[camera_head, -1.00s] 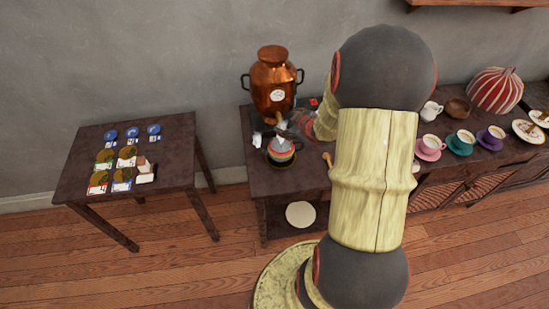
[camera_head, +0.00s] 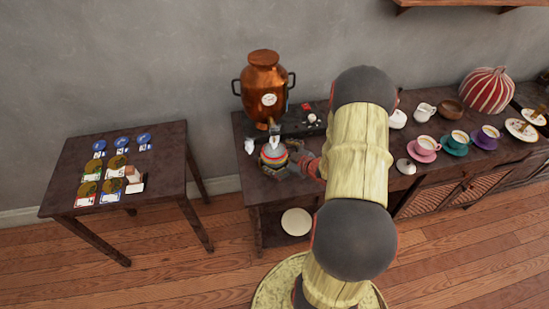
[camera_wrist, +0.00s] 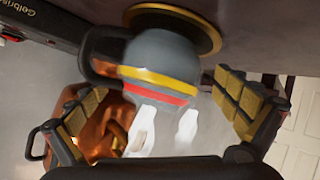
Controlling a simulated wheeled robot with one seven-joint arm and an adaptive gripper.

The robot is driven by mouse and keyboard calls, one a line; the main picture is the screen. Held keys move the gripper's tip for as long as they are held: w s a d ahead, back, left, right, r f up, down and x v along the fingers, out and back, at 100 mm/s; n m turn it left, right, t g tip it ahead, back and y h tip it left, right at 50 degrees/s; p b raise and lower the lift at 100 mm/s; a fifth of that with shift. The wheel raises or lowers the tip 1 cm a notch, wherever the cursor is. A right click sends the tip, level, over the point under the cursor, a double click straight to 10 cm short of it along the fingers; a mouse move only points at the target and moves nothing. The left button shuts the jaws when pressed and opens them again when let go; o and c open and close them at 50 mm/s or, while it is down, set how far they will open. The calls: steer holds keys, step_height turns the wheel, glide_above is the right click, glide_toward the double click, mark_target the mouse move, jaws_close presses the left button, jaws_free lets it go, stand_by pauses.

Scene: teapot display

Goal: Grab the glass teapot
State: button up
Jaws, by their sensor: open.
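A rounded grey teapot (camera_head: 272,154) with yellow and red bands stands upright on the counter below the copper urn. It does not look clearly see-through. In the wrist view the teapot (camera_wrist: 165,60) appears upside down, with a dark handle at the left, on a gold-rimmed round base (camera_wrist: 212,38). My gripper (camera_head: 298,161) is at the teapot's right side, low over the counter. In the wrist view my gripper (camera_wrist: 162,92) is open, with one finger on each side of the teapot. I cannot tell whether either finger touches it.
The copper urn (camera_head: 265,82) stands close behind the teapot, its tap above it. Small white items (camera_head: 249,145) are beside the pot. Cups (camera_head: 425,146) and a white lid (camera_head: 406,166) are to the right. A separate table (camera_head: 160,165) with cards is at left.

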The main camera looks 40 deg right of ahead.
steer(key=shift+b+x, duration=0.3)
steer(key=shift+x, duration=1)
steer(key=c, duration=0.3)
steer(key=shift+s+a+f, duration=0.15)
steer(key=shift+f, duration=0.05)
steer(key=c, duration=1.8)
steer(key=shift+r, duration=0.2)
steer(key=shift+r+p, duration=0.8)
steer(key=shift+r, duration=0.7)
steer(key=shift+c, duration=0.2)
steer(key=shift+s+r, duration=0.25)
steer(key=shift+r, duration=0.05)
steer(key=s+p, duration=0.3)
steer(key=s, duration=1.2)
steer(key=shift+s, duration=0.95)
